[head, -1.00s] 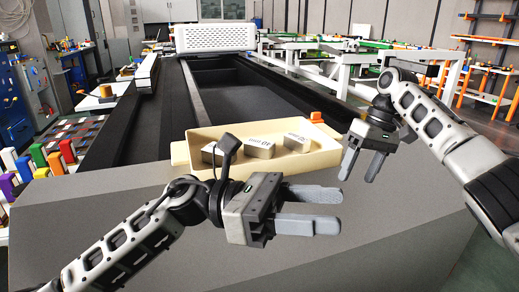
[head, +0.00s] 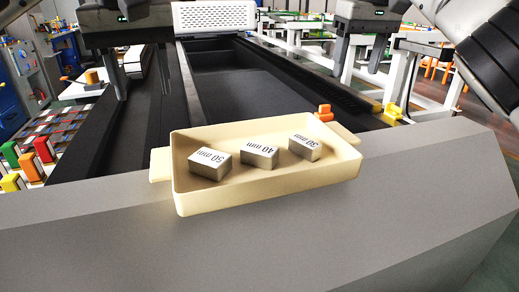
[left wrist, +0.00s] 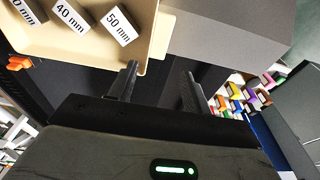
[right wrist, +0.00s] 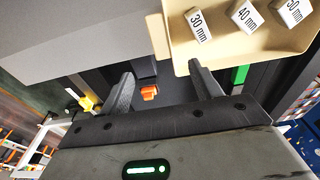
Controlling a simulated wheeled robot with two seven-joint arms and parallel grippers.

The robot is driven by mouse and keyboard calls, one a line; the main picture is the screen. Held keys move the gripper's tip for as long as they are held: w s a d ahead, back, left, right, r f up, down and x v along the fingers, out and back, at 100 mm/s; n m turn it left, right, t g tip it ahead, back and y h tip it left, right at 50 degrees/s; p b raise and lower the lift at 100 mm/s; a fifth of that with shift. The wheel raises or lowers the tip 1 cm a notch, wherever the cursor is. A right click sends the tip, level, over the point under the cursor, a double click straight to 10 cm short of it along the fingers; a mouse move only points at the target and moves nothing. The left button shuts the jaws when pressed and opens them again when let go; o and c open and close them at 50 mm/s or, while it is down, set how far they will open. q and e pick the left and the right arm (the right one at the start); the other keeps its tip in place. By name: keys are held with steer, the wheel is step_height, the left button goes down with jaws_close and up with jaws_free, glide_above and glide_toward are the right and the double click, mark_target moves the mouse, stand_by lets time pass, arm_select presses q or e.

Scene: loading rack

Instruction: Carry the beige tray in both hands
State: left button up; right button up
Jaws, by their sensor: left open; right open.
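The beige tray (head: 265,201) sits at the front end of the dark rack bed, by the grey front surface. It holds three blocks labelled 50 mm (head: 210,164), 40 mm (head: 259,155) and 30 mm (head: 305,147). A flat tab sticks out at its left end (head: 160,165) and right end (head: 344,132). My left gripper (head: 143,75) is open and empty, above and behind the left end. In the left wrist view its fingers (left wrist: 160,80) point toward the tray's corner. My right gripper (head: 356,55) is open and empty, above and behind the right end.
An orange piece (head: 324,113) stands just behind the tray's right end, and a yellow piece (head: 393,112) stands farther right. Coloured blocks (head: 25,165) stand at the left.

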mark_target(161, 160)
arm_select(q)
steer(key=f, duration=0.5)
steer(key=w+f, duration=0.1)
steer(key=f, duration=0.4)
steer(key=w+f, duration=0.1)
steer(key=f, duration=0.5)
steer(key=shift+a, duration=0.3)
arm_select(e)
steer(key=f, duration=0.5)
steer(key=w+f, duration=0.1)
steer(key=f, duration=1)
steer(key=shift+w+a, duration=0.3)
steer(key=shift+w, duration=0.05)
arm_select(q)
steer(key=c, duration=0.9)
arm_select(e)
steer(key=c, duration=0.9)
arm_select(q)
steer(key=shift+r, duration=0.1)
steer(key=shift+c, duration=0.8)
arm_select(e)
steer(key=c, duration=0.5)
